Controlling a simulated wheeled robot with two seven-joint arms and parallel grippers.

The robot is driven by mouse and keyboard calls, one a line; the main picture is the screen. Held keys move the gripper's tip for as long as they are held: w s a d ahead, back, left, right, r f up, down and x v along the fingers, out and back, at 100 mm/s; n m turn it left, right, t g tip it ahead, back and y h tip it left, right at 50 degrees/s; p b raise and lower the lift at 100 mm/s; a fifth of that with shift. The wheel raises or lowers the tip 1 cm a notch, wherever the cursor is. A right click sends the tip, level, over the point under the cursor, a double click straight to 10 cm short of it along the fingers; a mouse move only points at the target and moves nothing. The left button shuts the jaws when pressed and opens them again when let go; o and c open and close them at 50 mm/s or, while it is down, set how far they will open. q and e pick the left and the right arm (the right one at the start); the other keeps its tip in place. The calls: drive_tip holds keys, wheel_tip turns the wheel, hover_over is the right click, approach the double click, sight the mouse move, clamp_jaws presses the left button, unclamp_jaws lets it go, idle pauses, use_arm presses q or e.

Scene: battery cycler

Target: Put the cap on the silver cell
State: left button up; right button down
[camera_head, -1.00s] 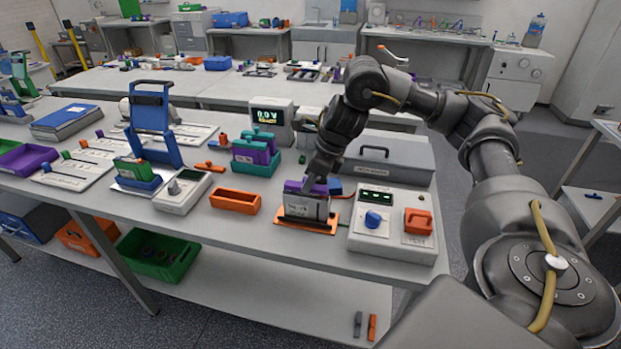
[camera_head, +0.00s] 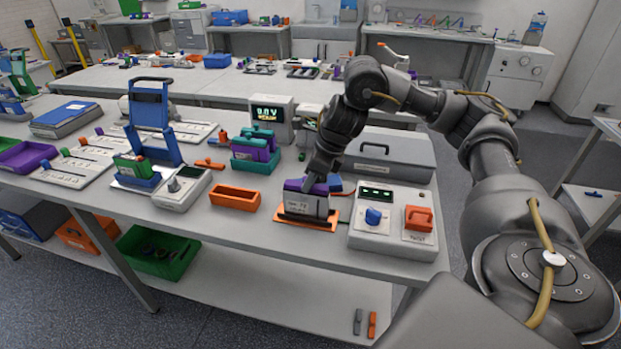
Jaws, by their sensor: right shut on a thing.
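The silver cell (camera_head: 300,206) stands upright on an orange base plate (camera_head: 291,222) near the front of the bench. A purple cap (camera_head: 294,185) is at its top, and I see no clear gap between the two. My right gripper (camera_head: 314,183) reaches down from above and is shut on the purple cap. Its fingers hide part of the cap, so I cannot tell whether the cap is fully seated. My left gripper is not in view.
A grey control box with a blue knob (camera_head: 373,216) stands close on the right. An empty orange tray (camera_head: 235,197) lies to the left. Behind are a teal rack of cells (camera_head: 255,168) and a grey case (camera_head: 385,160).

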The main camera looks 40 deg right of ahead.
drive_tip(key=c, duration=1.2)
unclamp_jaws()
drive_tip(key=shift+o, duration=0.4)
drive_tip(key=o, duration=0.4)
drive_tip(key=shift+r, duration=0.15)
wheel_tip(320, 180, up, 7)
drive_tip(key=p, duration=0.7)
drive_tip(key=shift+p, duration=0.35)
